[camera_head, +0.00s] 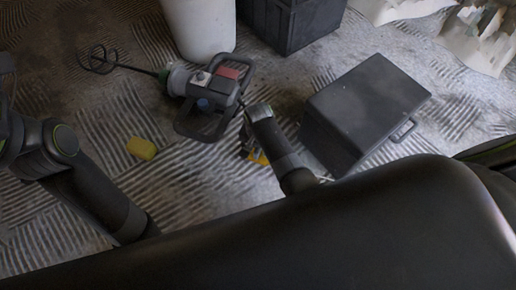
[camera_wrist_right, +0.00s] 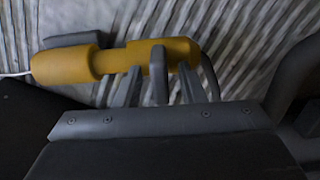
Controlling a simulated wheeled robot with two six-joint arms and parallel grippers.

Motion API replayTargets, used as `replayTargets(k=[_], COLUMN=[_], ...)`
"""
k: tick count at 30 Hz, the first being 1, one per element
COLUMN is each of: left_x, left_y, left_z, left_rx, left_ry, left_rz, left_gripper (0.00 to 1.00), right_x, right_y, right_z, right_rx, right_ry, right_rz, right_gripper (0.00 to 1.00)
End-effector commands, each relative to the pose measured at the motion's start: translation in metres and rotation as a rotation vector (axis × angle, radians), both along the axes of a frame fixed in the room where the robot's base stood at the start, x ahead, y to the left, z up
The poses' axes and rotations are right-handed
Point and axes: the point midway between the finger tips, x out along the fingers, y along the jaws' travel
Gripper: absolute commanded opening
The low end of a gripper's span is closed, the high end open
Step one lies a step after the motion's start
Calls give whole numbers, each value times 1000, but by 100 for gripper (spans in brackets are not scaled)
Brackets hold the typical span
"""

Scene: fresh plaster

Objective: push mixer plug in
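The mixer (camera_head: 212,92) lies on the floor in the head view, its whisk pointing left. In the right wrist view, a yellow connector piece (camera_wrist_right: 160,50) with a dark cable lies in line with another yellow piece (camera_wrist_right: 65,65) with a pale cable. A narrower yellow section spans between them; I cannot tell how deeply they are joined. My right gripper (camera_wrist_right: 160,82) has its grey fingers over the right-hand piece. Whether they clamp it is unclear. In the head view, yellow (camera_head: 258,157) shows beside my right arm, which partly hides it. My left gripper is out of view.
A dark case (camera_head: 370,100) stands right of my right arm. A white bucket (camera_head: 200,28) and a dark crate (camera_head: 290,22) stand behind the mixer. A yellow sponge-like block (camera_head: 142,148) lies on the streaked floor. White bags (camera_head: 480,38) lie at upper right.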

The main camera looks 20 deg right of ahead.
Motion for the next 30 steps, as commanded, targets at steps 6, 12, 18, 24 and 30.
replayTargets(k=[6,12,18,24,30], left_x=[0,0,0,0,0], left_y=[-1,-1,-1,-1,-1], left_z=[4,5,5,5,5], left_rx=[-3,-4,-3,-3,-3], left_ry=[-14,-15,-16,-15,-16], left_rz=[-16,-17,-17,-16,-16], left_gripper=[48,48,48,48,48], right_x=[0,0,0,0,0], right_y=[0,0,0,0,0], right_z=[-3,-3,-3,-3,-3], right_rx=[0,0,0,0,0], right_ry=[0,0,0,0,0], right_rz=[0,0,0,0,0], right_gripper=[36,36,17,0,0])
